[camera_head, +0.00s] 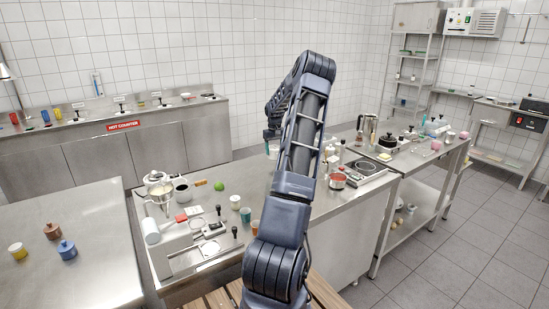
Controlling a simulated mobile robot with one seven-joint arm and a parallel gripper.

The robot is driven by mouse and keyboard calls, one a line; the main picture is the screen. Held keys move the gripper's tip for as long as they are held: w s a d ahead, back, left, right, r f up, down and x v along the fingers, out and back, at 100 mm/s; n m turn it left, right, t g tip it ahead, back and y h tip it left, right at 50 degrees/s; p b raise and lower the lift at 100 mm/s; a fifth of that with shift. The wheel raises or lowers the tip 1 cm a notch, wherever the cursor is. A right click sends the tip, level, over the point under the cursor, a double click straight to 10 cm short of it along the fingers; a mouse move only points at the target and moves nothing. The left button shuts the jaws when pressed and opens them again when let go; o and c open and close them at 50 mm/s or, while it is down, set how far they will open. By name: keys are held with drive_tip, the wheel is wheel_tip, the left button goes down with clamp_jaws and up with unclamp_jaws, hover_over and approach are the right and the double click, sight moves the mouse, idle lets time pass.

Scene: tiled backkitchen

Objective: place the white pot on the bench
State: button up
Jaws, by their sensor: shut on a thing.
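My arm reaches up and away over the middle of the room. My gripper (271,133) is at its far end, small and partly hidden behind my arm links. It is shut on a pale thing (273,148), which looks like the white pot; only a small part of it shows. It appears above the far side of the steel bench (247,181); whether it touches anything cannot be told. The bench runs across the middle and carries many items.
On the bench are a scale-like machine (207,246), a green ball (219,186), several cups, a red pot (337,181) and a hot plate (367,167). A steel table (85,225) with small coloured pots stands left. The hot counter (150,153) lines the back wall.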

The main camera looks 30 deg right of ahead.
sight(274, 156)
drive_tip(key=shift+f, duration=2.2)
drive_tip(key=shift+f, duration=0.15)
drive_tip(key=o, duration=1.2)
